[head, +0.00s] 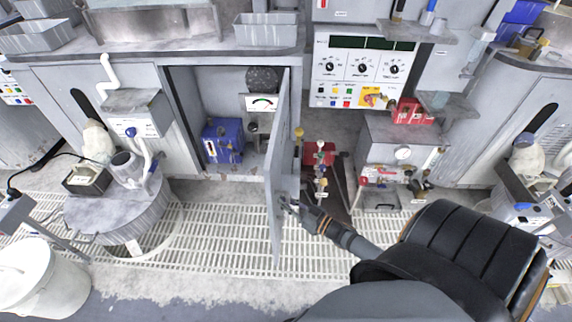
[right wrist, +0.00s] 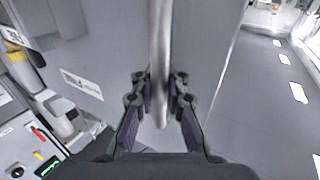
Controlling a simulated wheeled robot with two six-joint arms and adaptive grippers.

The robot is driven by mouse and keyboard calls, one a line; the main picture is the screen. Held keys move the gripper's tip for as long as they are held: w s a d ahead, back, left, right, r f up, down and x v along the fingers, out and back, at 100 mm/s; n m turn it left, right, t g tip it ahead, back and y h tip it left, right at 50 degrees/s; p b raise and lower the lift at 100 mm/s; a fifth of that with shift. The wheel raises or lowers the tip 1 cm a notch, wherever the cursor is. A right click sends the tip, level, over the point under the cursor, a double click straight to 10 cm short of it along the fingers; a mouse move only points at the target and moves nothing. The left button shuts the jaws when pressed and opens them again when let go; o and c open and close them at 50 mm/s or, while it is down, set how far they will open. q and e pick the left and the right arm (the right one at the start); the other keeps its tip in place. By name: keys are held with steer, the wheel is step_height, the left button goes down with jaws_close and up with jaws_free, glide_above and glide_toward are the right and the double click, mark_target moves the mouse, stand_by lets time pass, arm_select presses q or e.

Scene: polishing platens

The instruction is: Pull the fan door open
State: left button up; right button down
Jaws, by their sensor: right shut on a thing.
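The fan door (head: 279,160) is a grey panel that stands swung out from its cabinet, seen nearly edge-on in the head view. The cabinet opening behind it shows a blue box (head: 222,141) and a round dark part (head: 262,79) above a gauge. My right gripper (head: 291,207) is at the lower outer part of the door. In the right wrist view, the right gripper (right wrist: 160,98) is shut on a pale vertical bar handle (right wrist: 160,60) on the grey door face (right wrist: 205,55). My left gripper is not in view.
A grated floor (head: 215,225) lies in front of the cabinet. A round grey drum (head: 118,218) stands to the left, and a white bucket (head: 42,280) is at lower left. A control panel (head: 362,70) and a grey unit with a gauge (head: 395,150) are right of the door.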

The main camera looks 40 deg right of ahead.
steer(key=shift+s+d+f, duration=0.1)
steer(key=shift+s+f, duration=0.1)
steer(key=shift+s, duration=0.2)
steer(key=shift+f, duration=0.1)
steer(key=c, duration=1.8)
jaws_free()
steer(key=o, duration=0.5)
steer(key=shift+s+r, duration=0.2)
steer(key=shift+c, duration=0.2)
steer(key=shift+w, duration=0.1)
